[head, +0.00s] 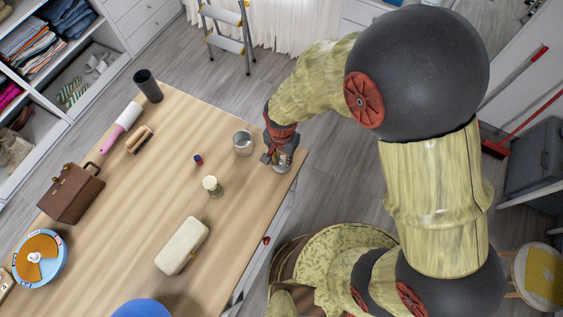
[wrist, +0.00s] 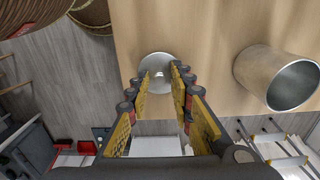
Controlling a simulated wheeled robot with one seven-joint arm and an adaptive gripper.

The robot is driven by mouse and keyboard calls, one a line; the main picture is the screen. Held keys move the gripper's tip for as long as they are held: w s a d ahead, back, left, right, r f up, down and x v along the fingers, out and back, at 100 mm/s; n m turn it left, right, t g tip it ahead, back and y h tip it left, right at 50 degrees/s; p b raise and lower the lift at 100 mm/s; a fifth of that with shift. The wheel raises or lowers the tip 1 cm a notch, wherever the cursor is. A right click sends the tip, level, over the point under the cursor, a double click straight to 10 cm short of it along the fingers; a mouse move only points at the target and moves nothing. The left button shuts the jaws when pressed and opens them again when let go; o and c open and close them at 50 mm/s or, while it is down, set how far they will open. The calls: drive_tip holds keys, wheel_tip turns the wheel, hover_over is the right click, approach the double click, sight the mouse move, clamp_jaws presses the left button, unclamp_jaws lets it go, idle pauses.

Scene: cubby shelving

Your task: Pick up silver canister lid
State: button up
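The silver canister lid (wrist: 157,60) is a round, shiny disc with a small knob, lying near the table's edge. In the wrist view it is beyond and between my fingertips. My gripper (wrist: 162,78) is open, its two yellow-padded fingers apart on either side of the knob. I cannot tell whether they touch the lid. In the head view my gripper (head: 278,157) points down at the table's right corner and covers most of the lid (head: 281,169). The open silver canister (head: 243,144) stands just left of my gripper; it also shows at the right of the wrist view (wrist: 262,75).
The wooden table (head: 140,200) also holds a small jar (head: 212,187), a red-and-blue block (head: 198,159), a cream case (head: 182,246), a brush (head: 139,140), a dark cup (head: 148,86) and a brown bag (head: 72,192). A stepladder (head: 230,40) stands beyond.

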clamp_jaws()
idle(0.3)
